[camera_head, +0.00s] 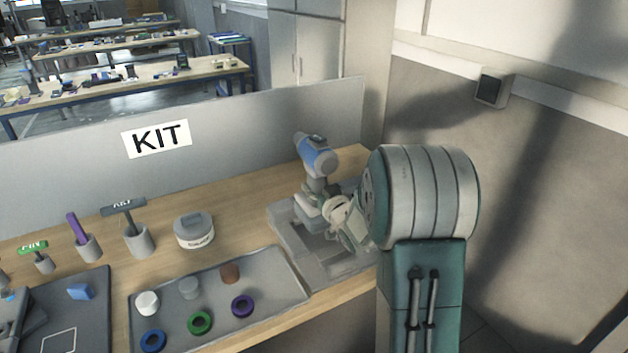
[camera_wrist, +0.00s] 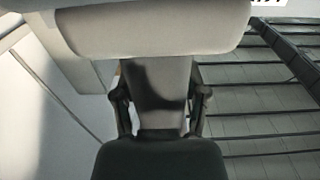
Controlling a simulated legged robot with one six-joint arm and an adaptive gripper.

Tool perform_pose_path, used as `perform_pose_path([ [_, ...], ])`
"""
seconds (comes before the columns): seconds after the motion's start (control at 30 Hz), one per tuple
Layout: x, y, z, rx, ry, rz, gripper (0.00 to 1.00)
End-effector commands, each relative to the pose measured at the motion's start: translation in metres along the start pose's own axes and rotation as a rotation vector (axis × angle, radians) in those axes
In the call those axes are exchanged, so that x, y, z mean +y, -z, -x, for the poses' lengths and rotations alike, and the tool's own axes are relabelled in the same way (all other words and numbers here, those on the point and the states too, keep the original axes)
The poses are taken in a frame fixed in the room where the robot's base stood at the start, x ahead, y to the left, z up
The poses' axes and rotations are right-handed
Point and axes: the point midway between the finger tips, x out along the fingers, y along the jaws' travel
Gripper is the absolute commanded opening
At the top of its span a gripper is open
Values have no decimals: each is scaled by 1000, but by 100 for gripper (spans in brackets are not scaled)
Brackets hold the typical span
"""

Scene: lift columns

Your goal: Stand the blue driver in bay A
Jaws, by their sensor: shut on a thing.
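The blue driver (camera_head: 319,158) is upright or nearly so above the grey bay fixture (camera_head: 285,228) at the right end of the bench. My gripper (camera_head: 316,197) is shut around its grey handle. The wrist view shows the handle (camera_wrist: 160,88) between the two dark fingers of my gripper (camera_wrist: 160,103), with the pale driver body above and a dark base below. No bay letter is readable.
A grey tray (camera_head: 175,276) with several rings and caps lies left of the fixture. A round tin (camera_head: 194,231) and several holders with upright tools stand further left. A low panel (camera_head: 240,126) marked KIT runs behind; a wall is at the right.

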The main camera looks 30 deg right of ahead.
Motion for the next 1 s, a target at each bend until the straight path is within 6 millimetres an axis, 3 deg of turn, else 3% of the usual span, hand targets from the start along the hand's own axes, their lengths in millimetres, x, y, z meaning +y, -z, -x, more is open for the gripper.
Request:
perform_pose_path([
  [0.6,0,-43,0,4,1,1,0],
  [1.0,0,-49,0,6,1,1,0],
])
